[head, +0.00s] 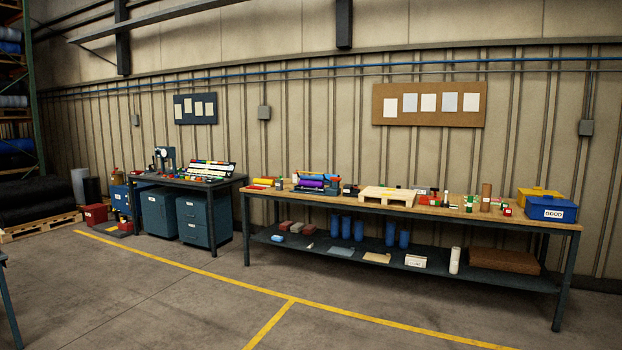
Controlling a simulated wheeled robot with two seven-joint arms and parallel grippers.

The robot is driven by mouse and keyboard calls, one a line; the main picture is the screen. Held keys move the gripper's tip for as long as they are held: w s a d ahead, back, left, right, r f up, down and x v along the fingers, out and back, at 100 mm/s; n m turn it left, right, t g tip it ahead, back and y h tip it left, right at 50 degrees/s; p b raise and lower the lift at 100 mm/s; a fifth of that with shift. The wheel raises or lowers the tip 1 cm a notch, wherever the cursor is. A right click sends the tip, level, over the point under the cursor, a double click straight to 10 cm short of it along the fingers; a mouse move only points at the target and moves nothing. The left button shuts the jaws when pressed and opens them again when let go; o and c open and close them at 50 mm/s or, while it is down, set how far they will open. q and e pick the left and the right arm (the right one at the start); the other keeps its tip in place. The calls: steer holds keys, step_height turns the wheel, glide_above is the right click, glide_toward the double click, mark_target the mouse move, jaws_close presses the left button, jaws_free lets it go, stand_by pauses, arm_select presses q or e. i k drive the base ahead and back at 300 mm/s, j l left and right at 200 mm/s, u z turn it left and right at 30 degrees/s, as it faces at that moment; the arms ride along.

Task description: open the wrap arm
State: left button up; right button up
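I cannot make out the wrap arm for certain at this distance. A small bench machine with purple and blue rollers (312,184) stands toward the left end of the long wooden-topped bench (450,212). A dark upright device with a round pale face (163,156) stands on the smaller dark bench (205,184) at the left. Whether either one carries the wrap arm, and whether that arm is open or closed, is too small to tell. Neither of my grippers shows in the head view.
A blue box (551,210) and a yellow box (538,195) stand at the long bench's right end. A wooden pallet piece (388,197) lies mid-bench. Blue cabinets (196,220) stand under the smaller bench. Open concrete floor with yellow lines (290,298) lies in front.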

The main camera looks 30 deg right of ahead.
mark_target(303, 177)
steer(key=i+l+z, duration=0.3)
steer(key=i, duration=0.2)
steer(key=i+z, duration=0.5)
steer(key=i, duration=3.35)
